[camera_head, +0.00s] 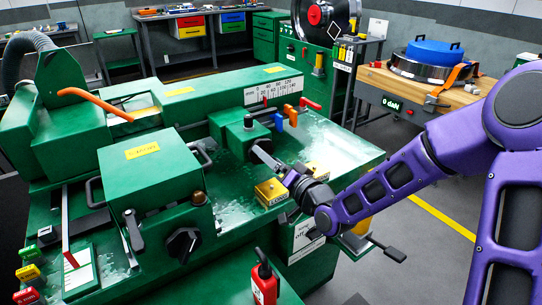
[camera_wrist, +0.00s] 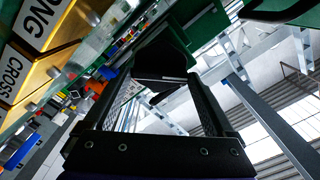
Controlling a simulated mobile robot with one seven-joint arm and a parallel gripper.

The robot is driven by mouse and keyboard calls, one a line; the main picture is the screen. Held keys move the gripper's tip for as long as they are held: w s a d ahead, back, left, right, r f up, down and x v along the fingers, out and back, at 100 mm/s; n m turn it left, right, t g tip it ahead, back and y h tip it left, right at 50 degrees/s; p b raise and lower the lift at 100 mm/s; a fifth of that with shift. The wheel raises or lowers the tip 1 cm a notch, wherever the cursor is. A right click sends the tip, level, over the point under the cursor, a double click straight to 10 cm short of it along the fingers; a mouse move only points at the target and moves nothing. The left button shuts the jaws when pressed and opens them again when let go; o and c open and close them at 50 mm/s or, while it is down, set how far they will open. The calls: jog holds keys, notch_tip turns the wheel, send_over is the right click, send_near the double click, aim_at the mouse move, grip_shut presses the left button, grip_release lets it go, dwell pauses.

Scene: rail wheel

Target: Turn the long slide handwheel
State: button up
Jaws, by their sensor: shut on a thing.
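My gripper (camera_head: 262,152) reaches in from the right to the green slide housing (camera_head: 240,138) of the machine. In the wrist view, my gripper (camera_wrist: 163,82) is shut on a dark part between its fingers, which I take to be part of the long slide handwheel (camera_wrist: 160,62). The wheel's full shape cannot be made out in either view; in the head view my gripper and wrist cover that spot. A yellow block (camera_head: 271,191) sits just below my gripper. In the wrist view, yellow plates read "ONG" (camera_wrist: 42,25) and "CROSS" (camera_wrist: 14,75).
A dark crank lever (camera_head: 388,250) juts out at the machine's front right. Orange and blue levers (camera_head: 291,116) stand behind my gripper. A red bottle (camera_head: 264,284) and a black knob (camera_head: 184,243) are in front. Open floor (camera_head: 415,225) lies to the right.

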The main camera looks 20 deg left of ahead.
jog(key=m+p, duration=0.2)
jog(key=m, duration=0.4)
jog(key=shift+m, duration=0.3)
dwell(0.5)
jog(key=o, duration=1.1)
jog(key=shift+c, duration=0.2)
jog(key=shift+d, duration=0.1)
